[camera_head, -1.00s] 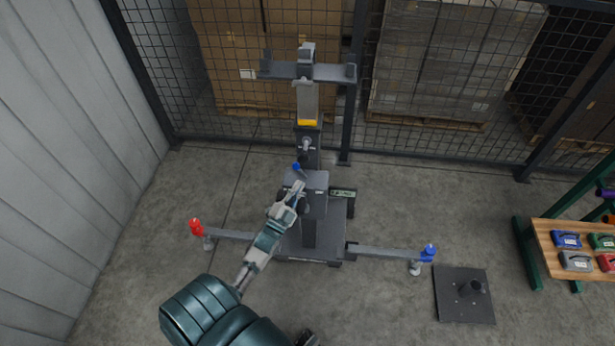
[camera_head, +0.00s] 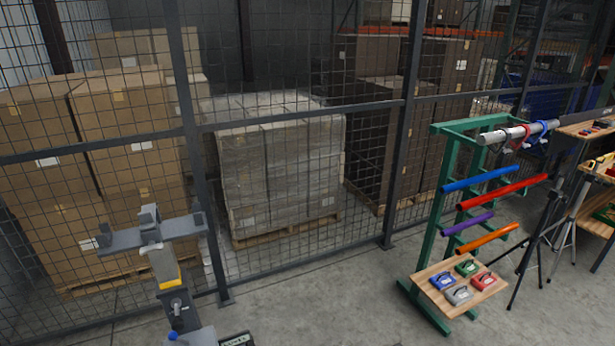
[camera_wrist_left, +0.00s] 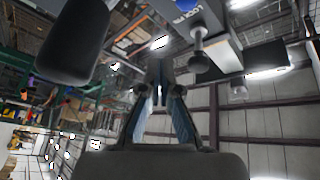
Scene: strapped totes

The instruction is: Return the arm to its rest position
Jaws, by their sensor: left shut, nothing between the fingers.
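My left gripper (camera_wrist_left: 159,80) shows in the left wrist view, its two fingers drawn together with nothing between them. No arm of mine shows in the head view now. A grey stand (camera_head: 152,236) with a crossbar top and a yellow band stands at the lower left of the head view; its lower part is cut off by the frame. In the wrist view, a grey bar (camera_wrist_left: 215,38) with lettering and a blue knob (camera_wrist_left: 186,5) lie beyond the fingers at the top. My right gripper is in neither view.
A mesh fence (camera_head: 310,122) runs behind the stand, with boxes on pallets behind it. A green rack (camera_head: 440,190) with coloured tubes and a wooden shelf (camera_head: 435,280) stands at the right, beside tripods (camera_head: 560,225). Floor (camera_head: 330,300) between stand and rack is clear.

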